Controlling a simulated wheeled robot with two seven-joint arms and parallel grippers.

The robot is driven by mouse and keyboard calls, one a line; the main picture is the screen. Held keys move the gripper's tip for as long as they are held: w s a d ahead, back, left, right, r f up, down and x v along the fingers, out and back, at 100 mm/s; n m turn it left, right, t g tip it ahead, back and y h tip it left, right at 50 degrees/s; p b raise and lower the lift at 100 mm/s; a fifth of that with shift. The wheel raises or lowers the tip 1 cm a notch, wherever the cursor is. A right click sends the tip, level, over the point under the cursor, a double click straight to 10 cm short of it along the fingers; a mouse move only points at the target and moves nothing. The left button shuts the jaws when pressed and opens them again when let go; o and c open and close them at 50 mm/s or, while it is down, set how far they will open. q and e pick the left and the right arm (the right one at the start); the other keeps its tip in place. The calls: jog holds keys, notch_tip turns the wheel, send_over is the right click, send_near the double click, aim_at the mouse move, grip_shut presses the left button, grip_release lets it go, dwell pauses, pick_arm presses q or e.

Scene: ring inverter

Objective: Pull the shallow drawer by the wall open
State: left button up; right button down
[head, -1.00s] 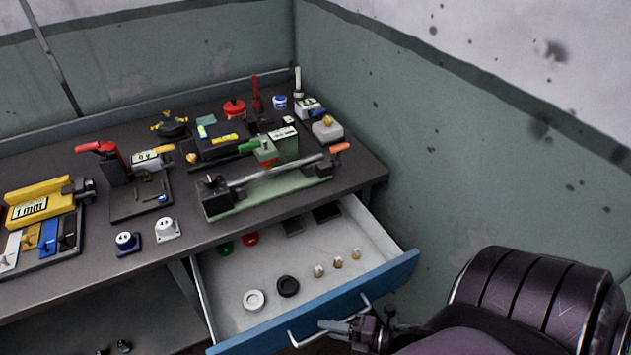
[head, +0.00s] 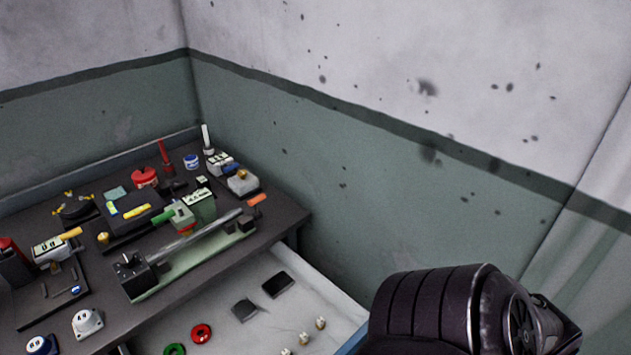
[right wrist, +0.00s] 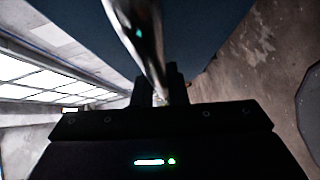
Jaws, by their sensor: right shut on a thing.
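The shallow drawer (head: 234,285) by the wall is pulled out from under the bench, and its light interior shows in the head view. Its blue front (head: 352,342) shows only as a sliver beside my right arm. In the right wrist view my right gripper (right wrist: 160,90) is shut on the shiny drawer handle (right wrist: 143,40), with the dark blue drawer front (right wrist: 205,30) behind it. In the head view the right gripper is out of frame below. My left gripper is in neither view.
The drawer holds a red ring (head: 201,334), a green ring (head: 174,349), dark square pieces (head: 278,284) and small knobs (head: 320,323). The bench (head: 285,228) is crowded with a green-based fixture (head: 195,262) and other tools. A green-grey wall (head: 330,190) stands close on the right.

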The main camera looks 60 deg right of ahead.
jog(key=c, duration=1.5)
grip_release()
jog(key=shift+o, duration=0.2)
jog(key=b+v, duration=0.1)
jog(key=v, duration=0.7)
jog(key=shift+b, duration=0.35)
jog(key=shift+w, duration=0.1)
